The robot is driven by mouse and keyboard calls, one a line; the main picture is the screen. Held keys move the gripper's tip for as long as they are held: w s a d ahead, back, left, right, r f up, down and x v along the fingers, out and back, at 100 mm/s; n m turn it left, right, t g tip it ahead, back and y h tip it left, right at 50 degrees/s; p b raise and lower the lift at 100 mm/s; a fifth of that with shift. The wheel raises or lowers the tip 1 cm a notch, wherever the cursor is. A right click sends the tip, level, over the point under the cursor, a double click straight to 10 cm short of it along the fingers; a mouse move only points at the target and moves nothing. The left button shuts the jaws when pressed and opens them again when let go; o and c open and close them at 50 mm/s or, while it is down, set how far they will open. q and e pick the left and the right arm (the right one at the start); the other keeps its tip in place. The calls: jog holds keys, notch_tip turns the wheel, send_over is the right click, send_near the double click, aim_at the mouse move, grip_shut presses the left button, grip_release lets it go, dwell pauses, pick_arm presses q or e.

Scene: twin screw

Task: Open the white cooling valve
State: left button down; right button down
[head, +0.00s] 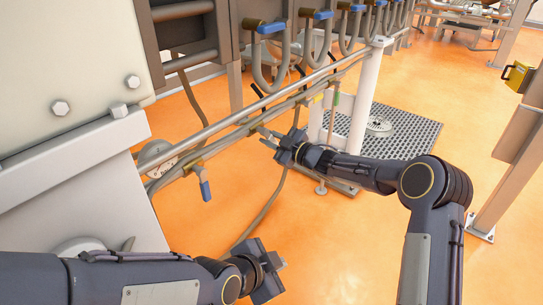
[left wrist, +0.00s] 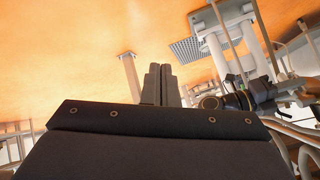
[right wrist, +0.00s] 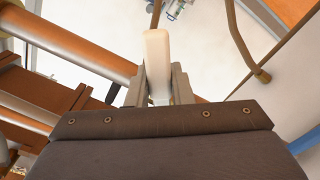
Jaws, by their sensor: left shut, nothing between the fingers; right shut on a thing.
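The white valve handle (right wrist: 157,52) stands between the fingers of my right gripper (right wrist: 158,88) in the right wrist view, and its rounded end sticks out past them. In the head view my right gripper (head: 268,138) is at the long pipe, shut on the handle; the handle itself is too small and covered to make out there. My left gripper (head: 281,264) is low at the bottom of the head view, away from the pipes. In the left wrist view its fingers (left wrist: 161,84) are together and empty.
A blue-handled valve (head: 205,190) hangs from the pipe to the left. Several blue-handled valves line the rack above. A grey grate (head: 400,135) and a white post (head: 364,95) stand behind my right gripper. The orange floor (head: 345,240) between my arms is mostly clear.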

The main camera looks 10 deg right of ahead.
jog(key=shift+f, duration=0.1)
pick_arm(q)
jog(key=w+d+r+n+t, duration=0.1)
jog(key=w+d+n+t, duration=0.35)
jog(key=w+n, duration=0.5)
jog(key=w+d+r+n+t, duration=0.1)
jog(key=w+d+n+t, duration=0.3)
jog(key=w+n, duration=0.5)
jog(key=w+a+f+n+t+y, duration=0.3)
jog(key=a+n+t+y, duration=0.15)
jog(key=n, duration=0.55)
jog(key=w+a+f+n+t+y, duration=0.25)
jog(key=n+y, duration=0.25)
jog(key=n, duration=0.6)
jog(key=d+r+x, duration=0.1)
jog(key=d+x, duration=0.1)
jog(key=x, duration=1)
jog(key=shift+s+d+r+t, duration=0.2)
jog(key=shift+r+t, duration=0.05)
jog(key=shift+t, duration=0.1)
